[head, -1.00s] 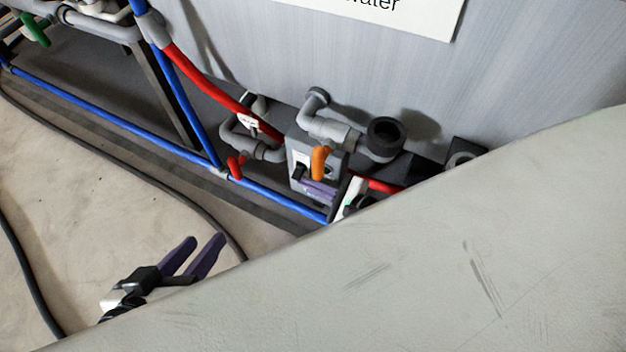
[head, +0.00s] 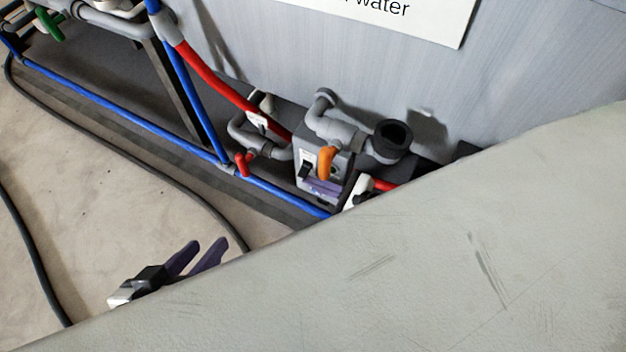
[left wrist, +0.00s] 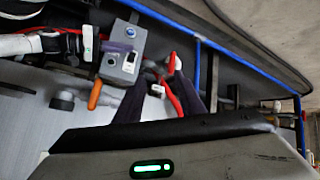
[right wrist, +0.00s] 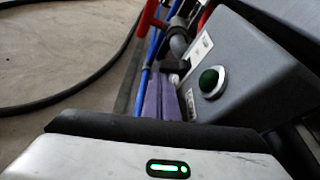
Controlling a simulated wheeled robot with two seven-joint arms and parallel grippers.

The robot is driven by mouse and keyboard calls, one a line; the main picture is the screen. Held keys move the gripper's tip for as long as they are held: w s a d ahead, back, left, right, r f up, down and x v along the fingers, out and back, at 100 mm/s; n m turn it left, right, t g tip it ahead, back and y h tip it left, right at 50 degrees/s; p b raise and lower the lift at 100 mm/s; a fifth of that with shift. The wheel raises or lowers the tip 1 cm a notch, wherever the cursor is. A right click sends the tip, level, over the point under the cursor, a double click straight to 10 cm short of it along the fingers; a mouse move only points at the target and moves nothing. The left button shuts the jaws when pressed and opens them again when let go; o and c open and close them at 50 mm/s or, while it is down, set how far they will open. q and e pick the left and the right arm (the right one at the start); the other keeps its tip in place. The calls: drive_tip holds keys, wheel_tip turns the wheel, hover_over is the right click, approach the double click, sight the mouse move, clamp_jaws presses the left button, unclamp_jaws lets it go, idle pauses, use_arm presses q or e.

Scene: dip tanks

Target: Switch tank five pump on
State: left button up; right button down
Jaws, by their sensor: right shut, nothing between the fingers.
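A grey pump box (head: 303,183) stands at the foot of the tank, with a black switch (head: 304,170) on a white plate. The box fills the right of the right wrist view (right wrist: 260,70), showing a green round button (right wrist: 211,81) and the black switch (right wrist: 174,67). My right gripper (head: 314,186) is shut and empty, its purple fingers close in front of the box; its tips (right wrist: 160,76) are beside the switch. I cannot tell whether they touch it. My left gripper (head: 207,246) is open and empty over the floor. The tank number is not visible.
An orange handle (head: 326,162) and grey pipes (head: 335,128) rise by the box. A red valve handle (head: 243,164), a blue pipe (head: 110,106) and a red hose (head: 215,78) run nearby. The tank wall (head: 280,55) is behind. The floor at left is open, crossed by black cables.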

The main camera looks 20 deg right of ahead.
use_arm(q)
drive_tip(key=shift+s+a+f+g+y+p, duration=0.15)
drive_tip(key=shift+a+f+g+y+p, duration=0.2)
drive_tip(key=shift+a+f+p, duration=0.45)
use_arm(e)
drive_tip(key=m, duration=0.1)
drive_tip(key=r+m+g+y, duration=0.1)
drive_tip(key=m, duration=0.1)
drive_tip(key=shift+s+a+r+y, duration=0.15)
drive_tip(key=shift+a+r+y, duration=0.05)
drive_tip(key=shift+a+y, duration=0.1)
use_arm(q)
drive_tip(key=shift+d, duration=0.1)
